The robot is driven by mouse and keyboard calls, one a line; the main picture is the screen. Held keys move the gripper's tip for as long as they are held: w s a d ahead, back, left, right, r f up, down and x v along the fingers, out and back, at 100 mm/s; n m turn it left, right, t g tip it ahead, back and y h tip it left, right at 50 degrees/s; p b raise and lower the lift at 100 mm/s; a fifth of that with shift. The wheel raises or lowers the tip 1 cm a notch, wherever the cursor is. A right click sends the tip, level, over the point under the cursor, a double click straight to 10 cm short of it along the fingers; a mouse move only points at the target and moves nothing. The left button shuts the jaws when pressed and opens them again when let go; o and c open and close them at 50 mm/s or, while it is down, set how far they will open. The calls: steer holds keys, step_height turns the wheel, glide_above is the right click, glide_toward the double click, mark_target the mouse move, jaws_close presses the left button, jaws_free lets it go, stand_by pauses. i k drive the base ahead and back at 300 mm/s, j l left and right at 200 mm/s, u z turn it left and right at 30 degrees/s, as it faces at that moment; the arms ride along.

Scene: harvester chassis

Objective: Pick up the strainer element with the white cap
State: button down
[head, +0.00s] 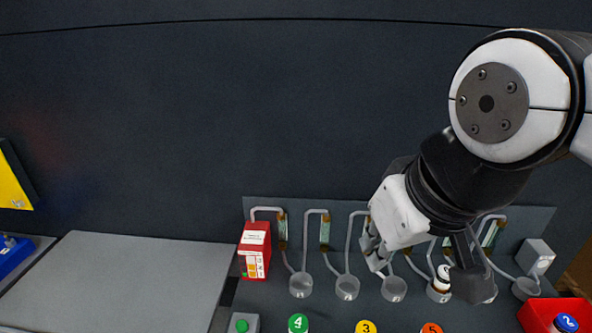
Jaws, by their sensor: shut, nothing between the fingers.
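A small strainer element with a white cap (442,273) and a dark brown band stands in a round clear cup (437,294) on the grey panel, at the lower right of the head view. My gripper (467,281) points down just to the right of it, its dark fingers shut and empty. The fingers look very close to the element; I cannot tell whether they touch it. They partly cover the cup to the right.
Several cups with bent grey tubes line the panel (262,211). A red-and-white box (255,251) stands at its left end, a grey box (536,257) at its right. A grey surface (140,275) at left is clear.

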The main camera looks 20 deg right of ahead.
mark_target(442, 284)
steer(key=l+z, duration=0.7)
steer(key=k+j+z, duration=0.2)
steer(key=j, duration=0.2)
steer(key=k+j+z, duration=0.2)
steer(key=j, duration=0.25)
steer(key=k+j+z, duration=0.2)
steer(key=j, duration=0.15)
steer(key=i+j, duration=0.05)
steer(key=i, duration=0.05)
